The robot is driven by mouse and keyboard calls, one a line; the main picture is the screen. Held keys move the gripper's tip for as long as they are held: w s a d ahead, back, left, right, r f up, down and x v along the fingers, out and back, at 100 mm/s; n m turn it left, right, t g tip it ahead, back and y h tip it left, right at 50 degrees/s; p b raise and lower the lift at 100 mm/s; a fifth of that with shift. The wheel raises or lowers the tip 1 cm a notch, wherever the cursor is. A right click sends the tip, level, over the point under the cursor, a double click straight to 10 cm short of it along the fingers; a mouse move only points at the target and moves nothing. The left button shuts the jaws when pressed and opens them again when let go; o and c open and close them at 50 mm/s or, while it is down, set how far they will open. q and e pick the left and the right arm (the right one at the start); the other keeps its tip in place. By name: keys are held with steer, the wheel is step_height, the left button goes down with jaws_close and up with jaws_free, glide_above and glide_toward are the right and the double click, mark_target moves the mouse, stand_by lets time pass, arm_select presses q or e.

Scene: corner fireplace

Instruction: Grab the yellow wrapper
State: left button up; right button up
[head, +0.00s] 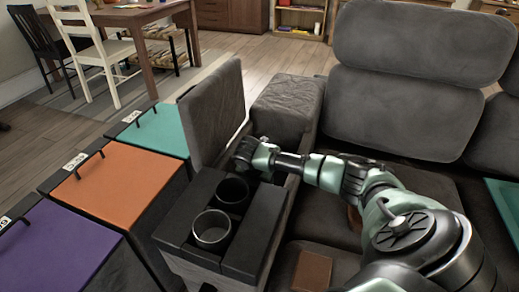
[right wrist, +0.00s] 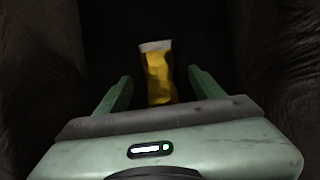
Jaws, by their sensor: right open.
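The yellow wrapper (right wrist: 158,75) shows in the right wrist view, upright in the picture, with a pale top edge. It lies in a dark space between my right gripper's two green fingers. My right gripper (right wrist: 158,92) is open, with a finger on each side of the wrapper and gaps visible on both sides. I cannot tell how deep the wrapper lies between the fingers. In the head view my right arm reaches left into the sofa console (head: 262,228), behind the cup holders; its fingers and the wrapper are hidden there. My left gripper is not in view.
The raised console lid (head: 213,112) stands just left of my right wrist. Two cup holders (head: 212,228) are in front. Teal (head: 158,130), orange (head: 122,182) and purple (head: 58,245) lidded bins line the left. A brown object (head: 312,270) lies on the sofa seat.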

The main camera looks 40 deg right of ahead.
jaws_close()
steer(key=shift+r, duration=0.1)
stand_by(0.6)
